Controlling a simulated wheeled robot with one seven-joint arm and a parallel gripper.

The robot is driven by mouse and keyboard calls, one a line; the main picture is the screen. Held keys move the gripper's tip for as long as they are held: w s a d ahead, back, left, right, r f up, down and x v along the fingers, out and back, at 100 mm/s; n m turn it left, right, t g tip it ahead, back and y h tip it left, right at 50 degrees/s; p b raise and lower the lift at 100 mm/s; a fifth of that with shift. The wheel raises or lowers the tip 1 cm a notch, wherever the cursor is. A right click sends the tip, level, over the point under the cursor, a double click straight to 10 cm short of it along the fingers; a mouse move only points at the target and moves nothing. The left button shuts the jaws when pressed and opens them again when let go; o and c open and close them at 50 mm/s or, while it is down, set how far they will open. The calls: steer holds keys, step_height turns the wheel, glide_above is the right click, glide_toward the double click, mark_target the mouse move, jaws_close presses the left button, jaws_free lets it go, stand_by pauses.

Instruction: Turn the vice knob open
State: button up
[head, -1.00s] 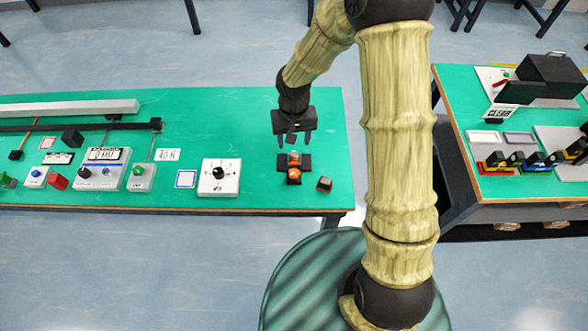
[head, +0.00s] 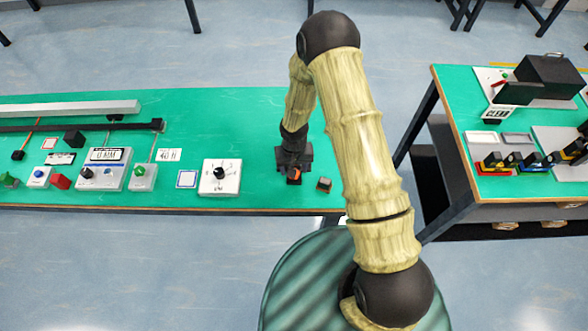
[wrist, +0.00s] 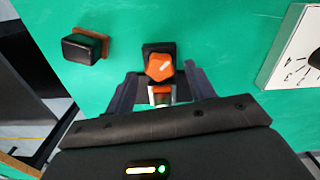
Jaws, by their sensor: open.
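The vice is a small dark block with an orange knob (wrist: 159,67) on it, on the green table. In the head view the knob (head: 294,175) shows just below my gripper (head: 293,163), which hides most of the vice. In the wrist view my gripper (wrist: 160,90) is open, with one finger on each side of the vice, close to the knob. A lighter part of the vice with a red piece shows between the fingers. I cannot tell whether the fingers touch anything.
A small dark block (head: 324,185) with a brown side stands right of the vice, near the table's front edge. A white dial panel (head: 221,178) lies to its left. Several control boxes stand further left. A second green table (head: 455,115) is at the right.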

steer(key=shift+f, duration=1.05)
steer(key=c, duration=1)
steer(key=shift+o, duration=0.2)
